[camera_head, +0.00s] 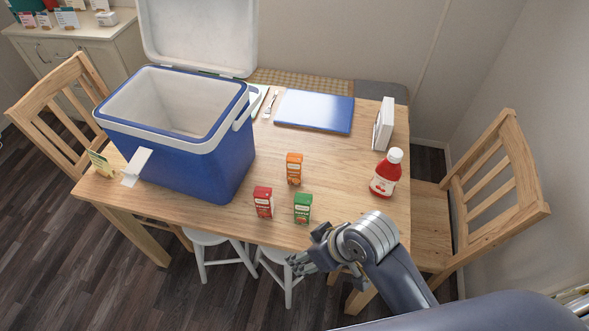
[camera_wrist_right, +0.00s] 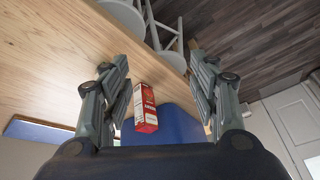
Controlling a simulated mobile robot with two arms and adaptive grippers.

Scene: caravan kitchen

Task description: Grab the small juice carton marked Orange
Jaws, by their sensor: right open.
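The small orange carton (camera_head: 294,169) stands upright on the wooden table, behind a red carton (camera_head: 263,202) and a green carton (camera_head: 302,208). My right gripper (camera_head: 300,263) is open and empty, at the table's front edge, nearer than all three cartons. In the right wrist view my right gripper (camera_wrist_right: 160,95) has its fingers spread wide, and the red carton (camera_wrist_right: 146,108) shows between them, farther off and untouched. I cannot make out the orange or green carton in that view. My left gripper is not in view.
An open blue cooler (camera_head: 190,165) fills the table's left side. A red bottle (camera_head: 386,174) stands at the right, with a white upright box (camera_head: 383,124) behind it. A blue flat board (camera_head: 314,111) lies at the back. White stools (camera_head: 206,239) stand under the front edge.

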